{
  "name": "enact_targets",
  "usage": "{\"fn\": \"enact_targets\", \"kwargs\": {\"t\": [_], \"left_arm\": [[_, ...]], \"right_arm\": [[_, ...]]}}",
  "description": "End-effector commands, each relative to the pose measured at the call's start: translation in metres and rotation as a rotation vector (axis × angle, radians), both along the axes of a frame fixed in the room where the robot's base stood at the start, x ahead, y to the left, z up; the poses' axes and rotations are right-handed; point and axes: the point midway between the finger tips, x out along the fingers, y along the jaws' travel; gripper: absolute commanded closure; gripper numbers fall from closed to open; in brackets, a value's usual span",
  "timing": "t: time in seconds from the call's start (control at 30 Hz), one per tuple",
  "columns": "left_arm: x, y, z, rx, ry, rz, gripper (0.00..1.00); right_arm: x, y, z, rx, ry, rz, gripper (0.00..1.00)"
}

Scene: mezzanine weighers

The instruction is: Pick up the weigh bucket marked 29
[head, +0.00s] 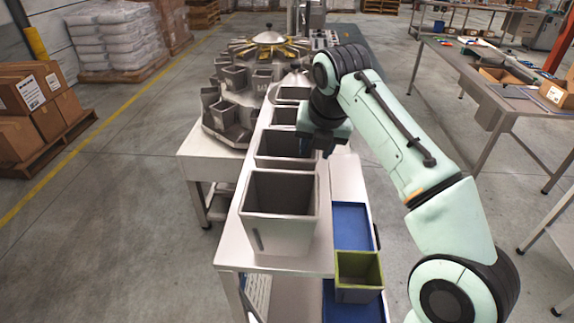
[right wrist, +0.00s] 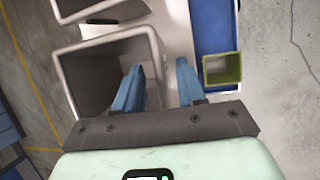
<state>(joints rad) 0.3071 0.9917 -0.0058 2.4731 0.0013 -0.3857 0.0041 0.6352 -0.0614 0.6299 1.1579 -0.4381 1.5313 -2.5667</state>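Several grey weigh buckets stand in a row on the white bench, the nearest bucket (head: 280,207) and one behind it (head: 285,148) showing most clearly. I can read no number 29 on them. My right gripper (head: 322,145) is above the right side of the row. In the right wrist view its two blue fingers (right wrist: 157,88) are apart, with a wall of a grey bucket (right wrist: 90,75) showing between them. I cannot tell whether they touch it. Another grey bucket (right wrist: 95,8) lies beyond. My left gripper is not in view.
A small green-rimmed box (head: 358,270) stands right of the row by a blue tray (head: 352,222). A round weigher (head: 232,100) with several buckets is behind left. A steel table (head: 478,75) is at right.

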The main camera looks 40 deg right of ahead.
Motion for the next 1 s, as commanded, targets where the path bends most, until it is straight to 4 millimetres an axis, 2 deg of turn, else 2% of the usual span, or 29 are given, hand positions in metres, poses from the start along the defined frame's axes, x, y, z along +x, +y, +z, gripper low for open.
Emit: {"fn": "enact_targets", "kwargs": {"t": [0.03, 0.13, 0.43, 0.5, 0.57, 1.0], "left_arm": [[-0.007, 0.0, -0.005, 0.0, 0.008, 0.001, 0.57], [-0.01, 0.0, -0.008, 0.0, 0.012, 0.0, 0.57], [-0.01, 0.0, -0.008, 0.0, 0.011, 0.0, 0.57], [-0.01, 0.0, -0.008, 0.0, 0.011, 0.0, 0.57], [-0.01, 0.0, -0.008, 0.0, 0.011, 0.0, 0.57], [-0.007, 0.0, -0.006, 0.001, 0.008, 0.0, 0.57]], "right_arm": [[0.002, -0.002, -0.011, 0.001, 0.006, -0.001, 0.6], [0.006, -0.003, -0.021, 0.001, 0.005, -0.001, 0.6], [0.009, -0.004, -0.023, 0.001, -0.001, 0.0, 0.6], [0.009, -0.004, -0.023, 0.001, -0.001, 0.0, 0.83], [0.009, -0.004, -0.023, 0.001, -0.001, 0.0, 1.0], [0.009, -0.003, -0.018, -0.001, -0.005, 0.001, 1.0]]}}
